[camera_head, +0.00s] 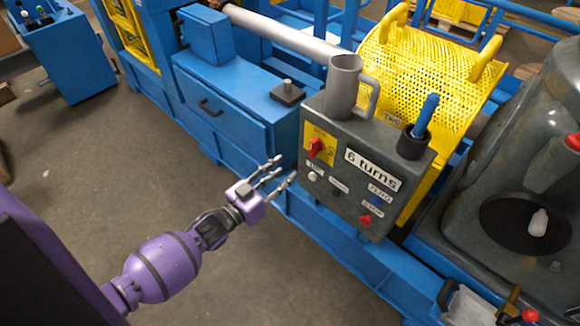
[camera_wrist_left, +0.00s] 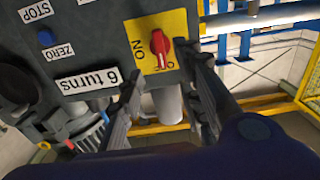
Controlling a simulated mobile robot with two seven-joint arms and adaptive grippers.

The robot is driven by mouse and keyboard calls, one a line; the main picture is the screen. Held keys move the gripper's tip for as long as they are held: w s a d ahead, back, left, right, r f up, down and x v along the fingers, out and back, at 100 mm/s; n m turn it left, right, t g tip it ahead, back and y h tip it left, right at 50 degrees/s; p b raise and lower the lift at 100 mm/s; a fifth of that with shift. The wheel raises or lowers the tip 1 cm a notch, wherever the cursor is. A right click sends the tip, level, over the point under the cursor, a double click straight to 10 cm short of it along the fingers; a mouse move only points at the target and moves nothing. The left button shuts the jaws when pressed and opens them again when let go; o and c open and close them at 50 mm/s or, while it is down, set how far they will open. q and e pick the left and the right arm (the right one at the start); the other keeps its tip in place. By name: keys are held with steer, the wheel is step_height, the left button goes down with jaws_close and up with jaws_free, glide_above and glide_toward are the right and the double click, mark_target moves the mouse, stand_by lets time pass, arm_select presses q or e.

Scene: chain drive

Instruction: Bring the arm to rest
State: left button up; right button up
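My purple left arm (camera_head: 165,268) reaches in from the lower left in the head view. Its left gripper (camera_head: 284,168) is open and empty, with its fingers spread. It is left of the grey control box (camera_head: 345,200) and appears apart from it. In the left wrist view the two dark fingers of the left gripper (camera_wrist_left: 158,60) stand apart, with the red switch (camera_wrist_left: 160,41) on its yellow plate in line between them. The switch (camera_head: 314,148) also shows in the head view. My right gripper is not in view.
A grey mug (camera_head: 341,85) and a dark cup (camera_head: 412,143) with a blue-handled tool (camera_head: 427,112) stand on the box. A blue machine frame (camera_head: 215,112) and yellow perforated guard (camera_head: 420,70) lie behind. The grey floor (camera_head: 90,175) left of the gripper is clear.

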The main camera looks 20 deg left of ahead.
arm_select(q)
steer(key=shift+s, duration=0.1)
stand_by(0.5)
steer(key=s+d+f+g+y+p, duration=0.2)
steer(key=s+f+g, duration=0.1)
steer(key=s, duration=0.5)
steer(key=s+d+f+g+y+p, duration=0.1)
steer(key=s+f+g+y+p, duration=0.15)
steer(key=s, duration=0.55)
steer(key=s+d+n+g+y+p, duration=0.1)
steer(key=s+n+g+p, duration=0.2)
steer(key=s, duration=1.5)
steer(key=shift+s+r+p, duration=0.35)
steer(key=shift+r+p, duration=0.1)
steer(key=shift+p, duration=0.6)
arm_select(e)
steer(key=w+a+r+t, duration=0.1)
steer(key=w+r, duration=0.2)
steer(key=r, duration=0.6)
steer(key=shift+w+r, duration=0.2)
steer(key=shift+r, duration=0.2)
